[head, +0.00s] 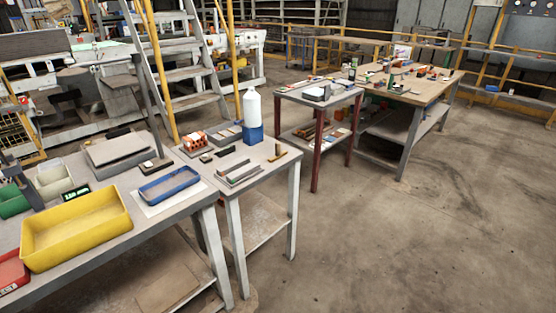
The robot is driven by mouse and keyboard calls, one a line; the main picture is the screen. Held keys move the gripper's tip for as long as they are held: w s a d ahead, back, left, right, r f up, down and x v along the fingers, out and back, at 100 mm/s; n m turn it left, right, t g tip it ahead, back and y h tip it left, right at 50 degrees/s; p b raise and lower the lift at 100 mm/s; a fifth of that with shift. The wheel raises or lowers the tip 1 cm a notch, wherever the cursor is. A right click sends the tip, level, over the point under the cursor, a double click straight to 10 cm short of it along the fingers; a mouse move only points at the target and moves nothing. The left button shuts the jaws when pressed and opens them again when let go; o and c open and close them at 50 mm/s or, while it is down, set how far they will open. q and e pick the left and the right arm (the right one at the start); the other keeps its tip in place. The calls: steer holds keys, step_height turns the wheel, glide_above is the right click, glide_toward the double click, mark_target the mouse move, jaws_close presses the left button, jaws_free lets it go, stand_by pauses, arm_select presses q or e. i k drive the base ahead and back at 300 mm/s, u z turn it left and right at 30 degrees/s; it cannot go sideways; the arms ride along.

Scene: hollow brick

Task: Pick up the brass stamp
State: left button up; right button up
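A small upright brass-coloured piece (278,150) stands near the right edge of the small grey table (262,173). It looks like the brass stamp, but it is too small to be sure. It stands apart from the things around it. Neither of my grippers is in view.
On the same table are an orange hollow brick (194,141), a white bottle (251,105) in a blue holder (253,133), and a grey channelled block (238,174). A yellow tray (76,250) and blue tray (169,201) are at left. The floor at right is clear.

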mark_target(279, 154)
steer(key=z, duration=0.6)
steer(key=i, duration=0.8)
steer(key=z, duration=0.75)
steer(key=i, duration=2)
steer(key=u, duration=1.55)
steer(key=i, duration=0.6)
steer(key=u, duration=0.7)
